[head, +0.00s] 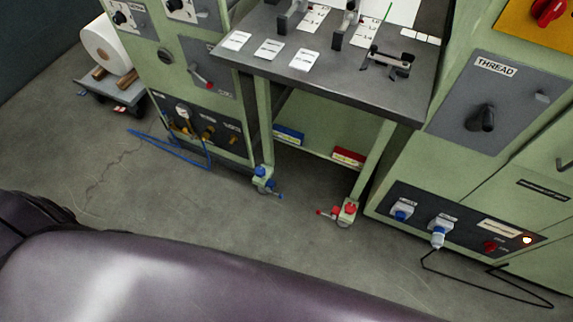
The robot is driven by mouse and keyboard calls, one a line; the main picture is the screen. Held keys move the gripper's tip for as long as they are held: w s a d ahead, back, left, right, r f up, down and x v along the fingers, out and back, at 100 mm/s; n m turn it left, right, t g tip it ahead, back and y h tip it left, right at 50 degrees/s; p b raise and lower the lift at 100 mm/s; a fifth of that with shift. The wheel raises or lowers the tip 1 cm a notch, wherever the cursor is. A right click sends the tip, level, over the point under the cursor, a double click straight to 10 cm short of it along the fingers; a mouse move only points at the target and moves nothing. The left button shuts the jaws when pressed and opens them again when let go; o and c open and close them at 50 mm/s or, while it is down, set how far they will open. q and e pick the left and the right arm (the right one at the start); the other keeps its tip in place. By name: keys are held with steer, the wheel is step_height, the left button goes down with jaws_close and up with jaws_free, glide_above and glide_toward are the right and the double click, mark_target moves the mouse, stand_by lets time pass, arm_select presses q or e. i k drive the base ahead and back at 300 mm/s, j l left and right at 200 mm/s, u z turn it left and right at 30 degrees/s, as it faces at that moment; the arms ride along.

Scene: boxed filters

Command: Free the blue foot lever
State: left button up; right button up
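The blue foot lever (276,194) is at the caster at the bottom of the left front leg of a small table. It juts out to the right just above the floor, under a blue part (261,171) on the same foot. Whether the lever is pressed or raised is too small to tell. A red lever (325,213) is on the matching caster of the right front leg, beside a red part (350,210). Neither gripper shows in the head view.
The table (330,68) has a dark top with cards and small fixtures. Blue (288,135) and red (348,156) boxes sit on its lower shelf. Green cabinets flank it. A blue hose (172,146) lies on the left floor, a black cable (480,284) on the right. Floor before the casters is clear.

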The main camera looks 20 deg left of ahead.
mark_target(281, 196)
steer(key=u, duration=0.8)
